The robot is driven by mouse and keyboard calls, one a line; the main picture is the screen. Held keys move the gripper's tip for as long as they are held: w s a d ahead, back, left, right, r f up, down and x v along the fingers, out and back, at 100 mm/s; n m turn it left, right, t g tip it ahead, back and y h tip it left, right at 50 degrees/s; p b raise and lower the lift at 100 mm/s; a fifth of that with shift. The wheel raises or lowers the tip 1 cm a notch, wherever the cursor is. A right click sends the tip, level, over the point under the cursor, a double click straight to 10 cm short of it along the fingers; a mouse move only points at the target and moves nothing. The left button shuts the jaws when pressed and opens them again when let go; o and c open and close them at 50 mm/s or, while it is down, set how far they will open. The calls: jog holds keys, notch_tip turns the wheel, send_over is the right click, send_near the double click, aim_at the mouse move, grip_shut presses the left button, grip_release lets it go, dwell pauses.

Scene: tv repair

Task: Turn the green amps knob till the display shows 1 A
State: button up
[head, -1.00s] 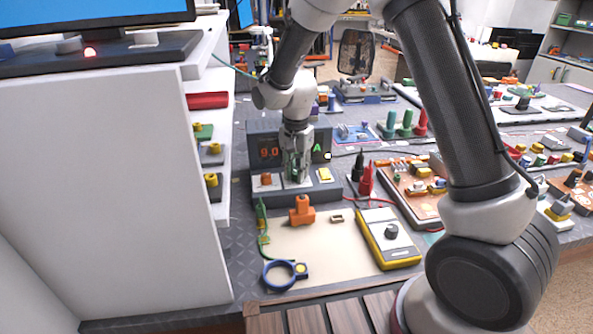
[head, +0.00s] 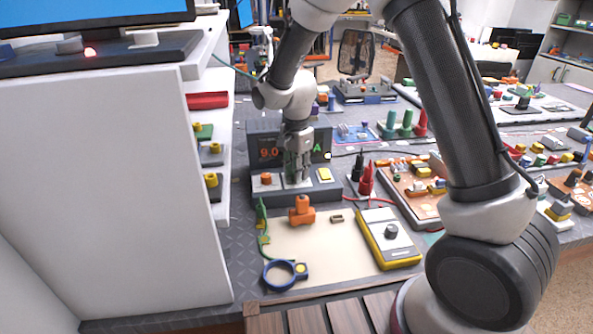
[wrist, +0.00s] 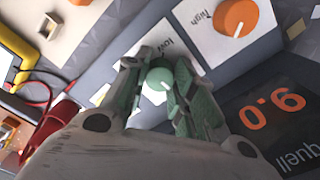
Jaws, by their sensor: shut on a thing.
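The power supply (head: 328,189) is a dark grey box on the bench, with a display (head: 269,154) that reads 9.0 in orange; a green A shows at its right, and the digits before it are hidden behind my gripper. In the wrist view the green knob (wrist: 158,80) sits on a white plate, its pale pointer line visible. My gripper (wrist: 166,88) points down at it, its green-padded fingers on either side, shut on the knob. The orange knob (head: 266,179) stands to the left; it also shows in the wrist view (wrist: 232,17).
A yellow button (head: 324,174) is right of my gripper on the supply. An orange connector (head: 302,210), a blue ring (head: 279,274) and a yellow multimeter (head: 388,239) lie in front. Red and black probes (head: 366,178) stand to the right. White shelving (head: 110,180) is close on the left.

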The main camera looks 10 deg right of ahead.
jog(key=o, duration=1.1)
jog(key=shift+c, duration=0.2)
jog(key=shift+r, duration=0.1)
notch_tip(320, 180, up, 12)
